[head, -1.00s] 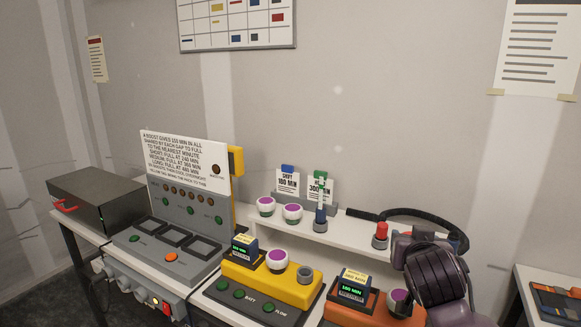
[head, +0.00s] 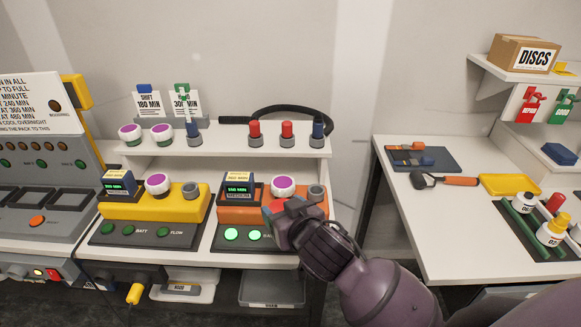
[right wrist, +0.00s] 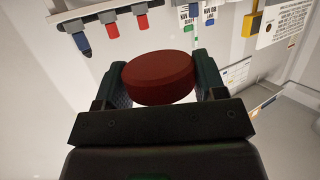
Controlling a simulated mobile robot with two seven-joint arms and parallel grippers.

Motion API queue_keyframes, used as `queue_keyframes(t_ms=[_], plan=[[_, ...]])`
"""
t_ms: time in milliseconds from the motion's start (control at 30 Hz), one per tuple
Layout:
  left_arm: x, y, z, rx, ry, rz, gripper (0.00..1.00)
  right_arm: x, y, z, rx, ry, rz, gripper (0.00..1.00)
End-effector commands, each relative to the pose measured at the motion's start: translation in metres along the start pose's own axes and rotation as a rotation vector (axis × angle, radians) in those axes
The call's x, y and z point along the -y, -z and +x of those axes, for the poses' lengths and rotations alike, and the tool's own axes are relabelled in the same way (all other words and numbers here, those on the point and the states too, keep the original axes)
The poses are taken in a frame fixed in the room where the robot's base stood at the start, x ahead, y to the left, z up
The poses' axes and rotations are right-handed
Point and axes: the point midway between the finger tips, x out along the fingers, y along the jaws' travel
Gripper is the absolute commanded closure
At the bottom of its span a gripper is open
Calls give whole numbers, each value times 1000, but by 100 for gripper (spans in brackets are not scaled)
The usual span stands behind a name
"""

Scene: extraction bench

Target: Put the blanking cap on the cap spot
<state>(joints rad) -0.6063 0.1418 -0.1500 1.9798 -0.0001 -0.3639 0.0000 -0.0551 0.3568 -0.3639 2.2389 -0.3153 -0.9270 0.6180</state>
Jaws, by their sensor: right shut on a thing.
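My right gripper (head: 280,210) is shut on a round dark red cap, taken to be the blanking cap (right wrist: 158,79). In the right wrist view the cap sits between both fingers, its flat face tilted toward the camera. In the head view the gripper is in front of the orange unit (head: 238,215), near its right end, and only a bit of the red cap shows. I cannot tell which place is the cap spot; no label for it can be read. My left gripper is not in view.
The orange unit has a purple-topped knob (head: 283,186) and a grey socket (head: 316,192) close to my gripper. A yellow unit (head: 178,207) stands to its left. Red and blue pegs stand on the shelf (head: 225,137) behind. A right table (head: 440,240) holds tools and bottles.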

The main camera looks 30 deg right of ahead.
Motion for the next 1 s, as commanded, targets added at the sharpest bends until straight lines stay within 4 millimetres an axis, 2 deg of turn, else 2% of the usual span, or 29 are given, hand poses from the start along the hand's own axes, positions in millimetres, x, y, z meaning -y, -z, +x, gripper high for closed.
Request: queue_keyframes(t_ms=[167, 333, 467, 600, 700, 767, 1000], plan=[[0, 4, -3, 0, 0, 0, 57, 8, 44, 8, -10, -1, 3, 63], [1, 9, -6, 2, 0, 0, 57, 0, 101, 27, -8, -65, 27, 63], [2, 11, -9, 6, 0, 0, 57, -22, 144, 46, -5, -172, 62, 63], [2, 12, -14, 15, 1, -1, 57, -60, 181, 67, 2, -353, 122, 63], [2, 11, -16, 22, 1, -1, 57, -88, 190, 79, 6, -487, 160, 63], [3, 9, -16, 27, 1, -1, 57, -103, 188, 84, 8, -559, 180, 63], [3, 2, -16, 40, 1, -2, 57, -148, 154, 89, 7, -772, 239, 63]])
